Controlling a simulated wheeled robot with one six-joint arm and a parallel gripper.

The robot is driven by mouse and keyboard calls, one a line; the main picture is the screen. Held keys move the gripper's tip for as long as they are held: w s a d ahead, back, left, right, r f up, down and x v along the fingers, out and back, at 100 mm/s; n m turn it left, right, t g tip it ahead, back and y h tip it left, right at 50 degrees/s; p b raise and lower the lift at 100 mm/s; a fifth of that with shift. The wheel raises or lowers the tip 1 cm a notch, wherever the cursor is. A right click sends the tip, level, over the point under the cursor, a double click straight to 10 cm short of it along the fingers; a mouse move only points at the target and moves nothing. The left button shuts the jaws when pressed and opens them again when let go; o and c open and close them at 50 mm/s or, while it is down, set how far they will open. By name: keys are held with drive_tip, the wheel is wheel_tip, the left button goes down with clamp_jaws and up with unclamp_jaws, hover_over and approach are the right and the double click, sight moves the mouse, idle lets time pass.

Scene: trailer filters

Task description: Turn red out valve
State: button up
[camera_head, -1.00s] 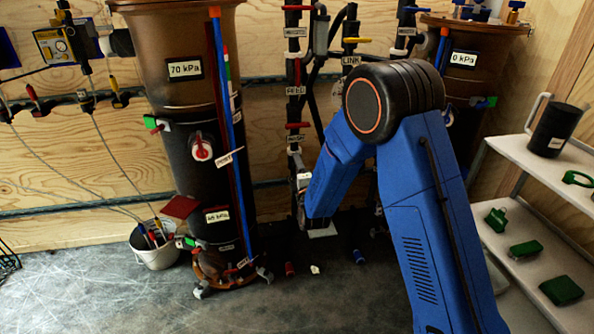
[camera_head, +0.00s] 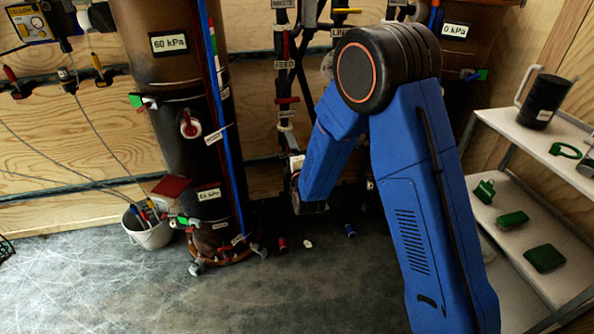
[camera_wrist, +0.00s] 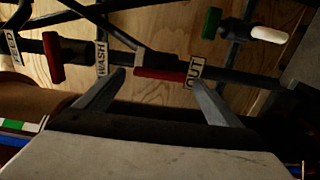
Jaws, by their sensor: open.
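The red OUT valve handle (camera_wrist: 158,74) lies across a dark pipe in the wrist view, with the OUT label (camera_wrist: 194,72) at its right end. My gripper (camera_wrist: 158,78) is open, with one finger to the left of the red handle and the other to its right, near the label. The picture does not show whether either finger touches the handle. In the head view my blue arm reaches down toward the pipes, and its fingers cannot be made out there.
Another red handle (camera_wrist: 54,58) and the WASH label (camera_wrist: 102,58) are to the left; a green handle (camera_wrist: 212,23) is at upper right. The large brown filter (camera_head: 165,75) reads 60 kPa. A white shelf (camera_head: 500,120) stands right; a bucket (camera_head: 150,235) stands left.

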drive_tip(key=v, duration=1.3)
drive_tip(key=shift+s, duration=0.3)
drive_tip(key=shift+d, duration=0.1)
drive_tip(key=s+d+r+m+g+h, duration=0.1)
drive_tip(key=s+d+r+m+g, duration=0.2)
drive_tip(key=d+r+m, duration=0.35)
drive_tip(key=s+d+r+m+g+h, duration=0.1)
drive_tip(key=s+d+r+m+g, duration=0.25)
drive_tip(key=d, duration=0.65)
drive_tip(key=s+d+r+m+g+h, duration=0.1)
drive_tip(key=s+d+m, duration=0.4)
drive_tip(key=s, duration=0.9)
drive_tip(key=s+d+r+m+g+h, duration=0.2)
drive_tip(key=s+d+r+m+g, duration=0.2)
drive_tip(key=s+d, duration=0.6)
drive_tip(key=s+m+g, duration=0.1)
drive_tip(key=s+m, duration=0.1)
drive_tip(key=s, duration=0.2)
drive_tip(key=shift+s+r, duration=0.15)
drive_tip(key=shift+r, duration=0.05)
